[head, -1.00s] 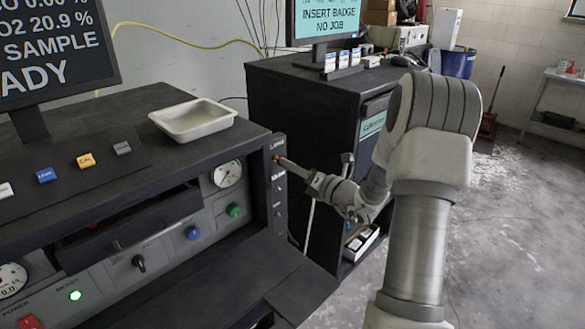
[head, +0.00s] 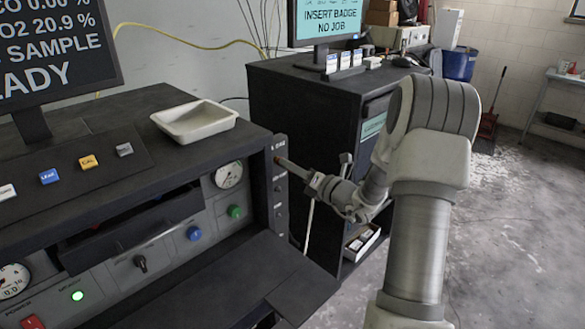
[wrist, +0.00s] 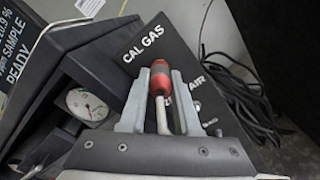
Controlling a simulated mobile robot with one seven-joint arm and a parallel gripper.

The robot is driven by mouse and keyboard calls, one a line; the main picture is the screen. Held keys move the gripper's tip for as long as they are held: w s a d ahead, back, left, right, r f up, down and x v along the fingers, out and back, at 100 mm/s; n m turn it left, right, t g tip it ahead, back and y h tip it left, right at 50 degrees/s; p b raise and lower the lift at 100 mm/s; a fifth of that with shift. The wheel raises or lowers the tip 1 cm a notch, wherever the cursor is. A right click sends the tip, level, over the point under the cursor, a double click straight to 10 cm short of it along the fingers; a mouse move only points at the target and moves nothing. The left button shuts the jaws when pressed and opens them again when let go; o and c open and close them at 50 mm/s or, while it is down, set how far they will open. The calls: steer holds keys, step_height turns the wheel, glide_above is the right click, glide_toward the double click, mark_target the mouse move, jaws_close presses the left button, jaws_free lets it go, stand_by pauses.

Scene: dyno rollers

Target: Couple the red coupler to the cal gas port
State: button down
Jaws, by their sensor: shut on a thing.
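My gripper (wrist: 161,92) is shut on the red coupler (wrist: 161,75), with one finger on each side of it. A pale hose runs back from the coupler between the fingers. The coupler's front end points at the dark port panel (wrist: 208,75), just below the CAL GAS lettering. The cal gas port itself is hidden behind the coupler, so I cannot tell whether the two touch. In the head view my gripper (head: 297,171) reaches leftward to the upper part of the panel (head: 281,190) at the cabinet's right end.
The cabinet (head: 105,110) carries a white tray (head: 194,120) and several buttons. A second dark cabinet (head: 300,95) stands behind my arm. Dark coiled hoses (wrist: 245,95) hang right of the panel. Open floor (head: 500,240) lies to the right.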

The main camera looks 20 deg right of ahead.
steer(key=shift+w+a+r, duration=0.1)
steer(key=shift+w+r, duration=0.1)
steer(key=shift+w, duration=0.1)
steer(key=c, duration=0.5)
jaws_free()
steer(key=shift+f, duration=0.1)
steer(key=shift+c, duration=0.2)
